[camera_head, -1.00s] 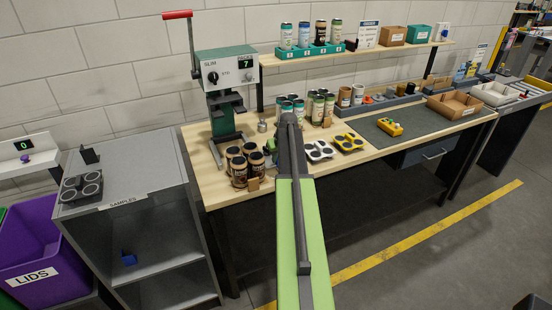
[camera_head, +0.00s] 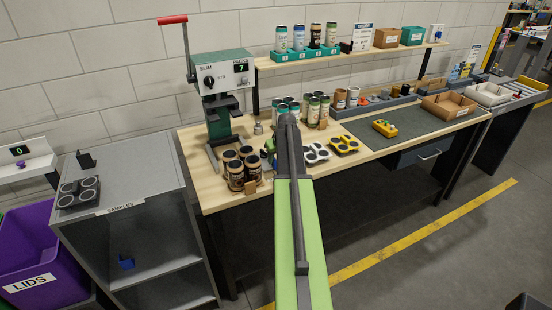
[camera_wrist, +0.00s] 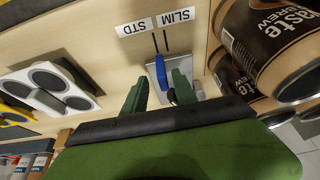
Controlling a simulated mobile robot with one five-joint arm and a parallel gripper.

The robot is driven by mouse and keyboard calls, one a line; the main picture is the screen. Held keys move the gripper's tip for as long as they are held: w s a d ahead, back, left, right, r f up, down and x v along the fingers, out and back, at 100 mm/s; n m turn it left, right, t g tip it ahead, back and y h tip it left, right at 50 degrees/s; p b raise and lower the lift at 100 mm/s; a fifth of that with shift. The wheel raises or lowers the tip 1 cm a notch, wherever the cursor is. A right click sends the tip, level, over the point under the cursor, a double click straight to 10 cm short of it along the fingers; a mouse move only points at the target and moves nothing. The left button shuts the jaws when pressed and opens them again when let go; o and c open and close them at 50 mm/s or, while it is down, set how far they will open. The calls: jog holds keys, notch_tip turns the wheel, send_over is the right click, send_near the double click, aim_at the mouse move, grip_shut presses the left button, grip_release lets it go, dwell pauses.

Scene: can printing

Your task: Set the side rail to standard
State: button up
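The side rail's blue lever (camera_wrist: 161,73) stands on a small metal plate (camera_wrist: 181,62) in the wrist view. Two dark lines run from the plate to the STD label (camera_wrist: 134,28) and the SLIM label (camera_wrist: 175,17), both upside down here. The lever tip lies near the lower ends of these lines; I cannot tell for certain which setting it is on. My gripper (camera_wrist: 160,82) is open, with its green fingers on either side of the lever, apparently apart from it. In the head view my arm hides most of the gripper and the rail.
Brown coffee cans (camera_head: 237,168) stand close by, on the right in the wrist view (camera_wrist: 272,45). A white holder (camera_head: 316,153) and a yellow holder (camera_head: 344,145) lie right of my arm. The green press (camera_head: 222,85) stands behind on the bench.

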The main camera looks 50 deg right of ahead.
jog(key=p+v, duration=1.3)
jog(key=v, duration=0.3)
jog(key=shift+p, duration=0.35)
